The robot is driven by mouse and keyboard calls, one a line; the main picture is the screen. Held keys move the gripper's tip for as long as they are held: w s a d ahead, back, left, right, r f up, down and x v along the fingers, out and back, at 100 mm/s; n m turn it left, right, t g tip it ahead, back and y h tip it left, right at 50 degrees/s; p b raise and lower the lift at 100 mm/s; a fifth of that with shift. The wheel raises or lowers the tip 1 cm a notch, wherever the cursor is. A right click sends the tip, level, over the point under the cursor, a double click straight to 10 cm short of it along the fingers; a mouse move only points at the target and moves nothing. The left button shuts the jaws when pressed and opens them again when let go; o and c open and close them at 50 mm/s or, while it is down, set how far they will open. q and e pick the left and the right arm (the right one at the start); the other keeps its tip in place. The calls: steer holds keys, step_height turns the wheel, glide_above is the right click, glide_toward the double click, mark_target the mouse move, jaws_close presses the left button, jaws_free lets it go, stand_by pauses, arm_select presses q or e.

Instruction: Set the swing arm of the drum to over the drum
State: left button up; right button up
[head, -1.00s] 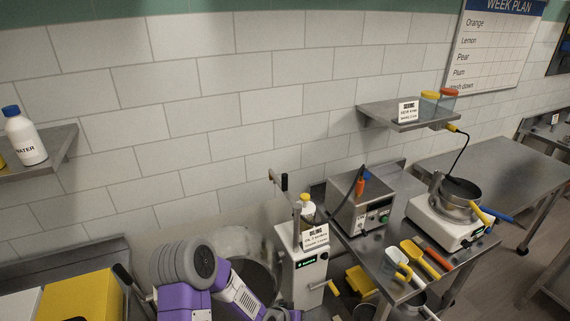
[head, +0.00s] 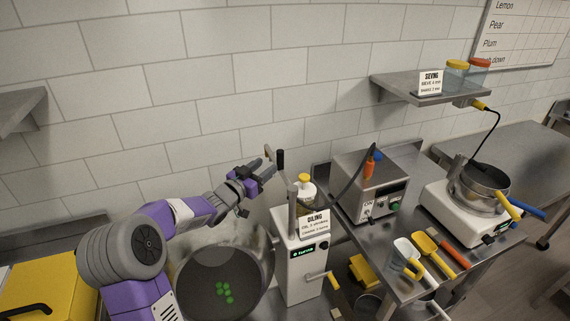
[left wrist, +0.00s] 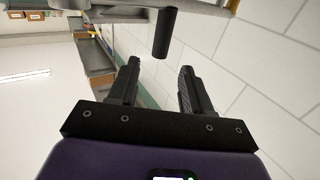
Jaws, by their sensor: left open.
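The metal drum (head: 185,287) stands low in the head view, with several green gummies (head: 223,292) inside. To its right is the white oiling unit (head: 298,272) with an upright post. The swing arm (head: 285,180) runs from the post toward the wall and ends in a black handle (head: 280,159); it is not over the drum's opening. My left gripper (head: 258,185) is raised above the drum's back edge, close to the handle. In the left wrist view the gripper (left wrist: 158,78) is open and empty, with the black handle (left wrist: 164,33) just beyond the fingertips. My right gripper is not in view.
A bottle with a yellow cap (head: 305,188) and an oiling sign (head: 314,225) sit on the unit. A steel box machine (head: 362,185) and a white sieving device (head: 462,212) stand on the right table. A yellow bin (head: 55,290) is at left.

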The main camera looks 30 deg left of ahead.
mark_target(278, 160)
arm_select(q)
steer(key=w+f, duration=0.2)
steer(key=w, duration=0.1)
steer(key=shift+d, duration=0.1)
steer(key=shift+w+d+r, duration=0.1)
steer(key=shift+w+r, duration=0.1)
steer(key=shift+w, duration=0.15)
steer(key=shift+w+d, duration=0.15)
steer(key=shift+w, duration=1.15)
steer(key=shift+w+d, duration=0.15)
steer(key=shift+w, duration=1.15)
jaws_close()
